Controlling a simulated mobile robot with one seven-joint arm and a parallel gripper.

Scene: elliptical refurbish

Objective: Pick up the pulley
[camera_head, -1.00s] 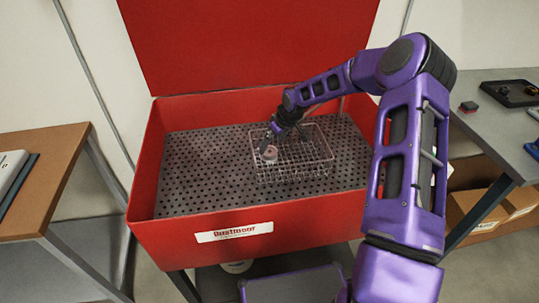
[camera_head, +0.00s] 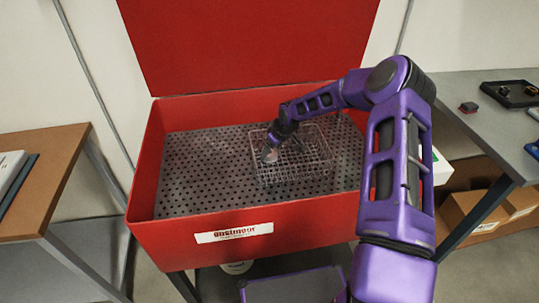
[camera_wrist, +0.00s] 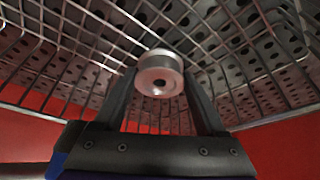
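The pulley (camera_wrist: 160,75) is a small, round, pale metal piece with a dark hole in its middle. In the wrist view it lies between the two dark fingertips of my gripper (camera_wrist: 160,84), with little or no gap at either side. I cannot tell whether the fingers press on it. In the head view the pulley (camera_head: 268,155) is at the left side of the wire basket (camera_head: 318,172), partly hidden by my gripper (camera_head: 272,148), which reaches down into the basket.
The basket stands on the perforated floor (camera_head: 205,180) of a red open-lidded washer (camera_head: 190,235). Its wire walls surround my gripper closely. A wooden-topped table (camera_head: 45,170) stands at left. A grey table (camera_head: 480,125) with small parts and a black tray (camera_head: 512,92) stands at right.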

